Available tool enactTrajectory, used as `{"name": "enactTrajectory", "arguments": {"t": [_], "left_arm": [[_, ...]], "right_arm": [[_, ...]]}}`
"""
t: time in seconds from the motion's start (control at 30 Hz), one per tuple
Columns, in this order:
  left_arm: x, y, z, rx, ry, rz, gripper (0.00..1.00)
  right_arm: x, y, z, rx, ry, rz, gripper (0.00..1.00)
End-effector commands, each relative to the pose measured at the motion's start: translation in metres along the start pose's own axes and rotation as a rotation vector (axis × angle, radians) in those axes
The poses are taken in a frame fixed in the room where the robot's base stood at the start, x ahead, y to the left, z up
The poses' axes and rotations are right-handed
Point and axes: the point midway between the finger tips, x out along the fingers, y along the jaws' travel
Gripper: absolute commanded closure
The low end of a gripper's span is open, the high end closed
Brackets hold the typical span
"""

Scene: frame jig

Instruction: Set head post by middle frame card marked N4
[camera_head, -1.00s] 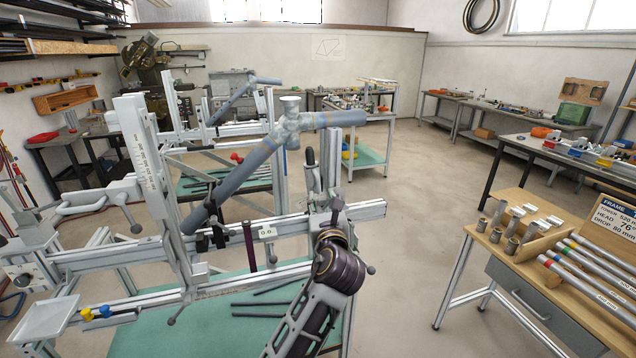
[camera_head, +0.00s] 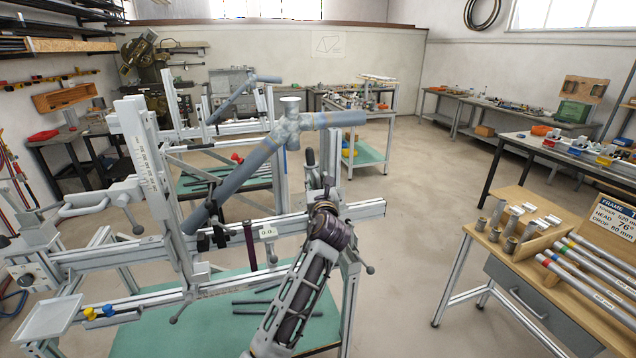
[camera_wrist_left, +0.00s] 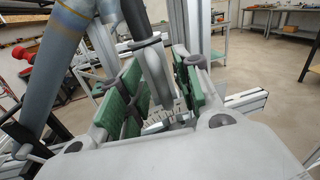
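The frame jig carries a blue-grey tube frame (camera_head: 245,172) with a short upright head tube (camera_head: 290,118). A frame card (camera_head: 612,220) reads HEAD 76° and DROP 80 mm; no N4 is legible. My right gripper is not in view.
A small display (camera_head: 267,232) on the jig rail (camera_head: 365,209) appears to read 0.0. A wooden-topped bench (camera_head: 480,235) at right holds metal sleeves and colour-banded tubes. Bare floor (camera_head: 420,200) lies between jig and bench. A green shelf (camera_head: 180,325) lies under the jig.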

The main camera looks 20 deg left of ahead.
Motion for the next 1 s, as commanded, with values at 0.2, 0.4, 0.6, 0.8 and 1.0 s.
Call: {"name": "enactTrajectory", "arguments": {"t": [0.2,0.4,0.6,0.8,1.0], "left_arm": [[0.0075,-0.0004,0.0006,-0.001,-0.001,-0.001,0.67],[0.0079,-0.0003,0.0003,-0.001,0.000,-0.001,0.67],[0.0077,-0.0002,0.0002,-0.001,0.000,-0.001,0.82],[0.0076,-0.0005,0.0002,0.000,-0.001,-0.001,1.00],[0.0074,-0.0008,0.0002,-0.001,-0.001,-0.002,1.00]], "right_arm": [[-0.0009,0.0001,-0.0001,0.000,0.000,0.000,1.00],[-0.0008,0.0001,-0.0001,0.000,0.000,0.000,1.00],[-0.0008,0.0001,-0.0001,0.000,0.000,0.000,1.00],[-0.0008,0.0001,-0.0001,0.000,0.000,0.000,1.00],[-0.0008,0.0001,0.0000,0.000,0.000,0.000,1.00]]}}
